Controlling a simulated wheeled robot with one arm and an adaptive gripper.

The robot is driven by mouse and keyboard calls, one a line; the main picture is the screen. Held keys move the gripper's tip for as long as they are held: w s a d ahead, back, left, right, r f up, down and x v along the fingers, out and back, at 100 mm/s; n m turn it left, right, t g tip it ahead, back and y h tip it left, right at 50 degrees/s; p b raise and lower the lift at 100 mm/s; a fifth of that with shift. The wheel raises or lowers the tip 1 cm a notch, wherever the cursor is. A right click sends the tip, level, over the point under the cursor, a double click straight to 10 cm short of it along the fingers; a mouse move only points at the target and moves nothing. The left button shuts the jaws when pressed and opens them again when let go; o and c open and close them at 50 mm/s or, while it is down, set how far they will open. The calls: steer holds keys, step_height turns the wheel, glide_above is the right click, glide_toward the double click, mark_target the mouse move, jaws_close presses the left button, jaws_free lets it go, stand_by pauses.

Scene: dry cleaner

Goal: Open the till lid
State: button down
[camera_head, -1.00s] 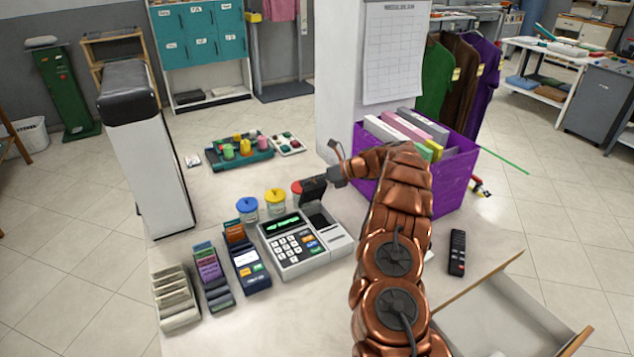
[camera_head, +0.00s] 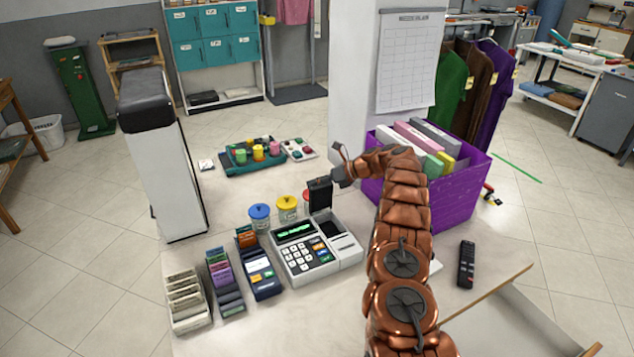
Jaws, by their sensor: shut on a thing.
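The grey till (camera_head: 306,258), with a lit green display and a keypad, stands on the counter. Its dark lid (camera_head: 320,196) stands raised, roughly upright, at the back of the right-hand compartment. The dark inside of that compartment (camera_head: 331,229) shows in front of the lid. My gripper (camera_head: 336,179) reaches in from the right on my copper arm. It is shut on the upper right edge of the lid. The fingertips are small and partly hidden by the lid.
Blue-, yellow- and red-lidded jars (camera_head: 287,210) stand close behind the till. A purple crate (camera_head: 455,203) of binders is behind my arm. A remote (camera_head: 466,264) lies right; an open drawer (camera_head: 500,325) is front right.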

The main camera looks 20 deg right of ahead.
steer(key=shift+s+d+f, duration=0.1)
steer(key=shift+d+f, duration=0.05)
steer(key=shift+f, duration=0.3)
steer(key=shift+s+d+f, duration=0.1)
steer(key=shift+f, duration=0.35)
steer(key=shift+a+f+m, duration=0.1)
steer(key=shift+f+m, duration=0.15)
steer(key=shift+m, duration=0.05)
steer(key=c, duration=1.3)
jaws_free()
steer(key=shift+o, duration=0.9)
steer(key=shift+w, duration=0.1)
steer(key=shift+a+r+g, duration=0.1)
steer(key=shift+g, duration=0.2)
steer(key=shift+w+a+r, duration=0.15)
steer(key=shift+r, duration=0.45)
step_height(320, 180, up, 10)
steer(key=shift+d+p, duration=0.3)
steer(key=shift+d, duration=0.1)
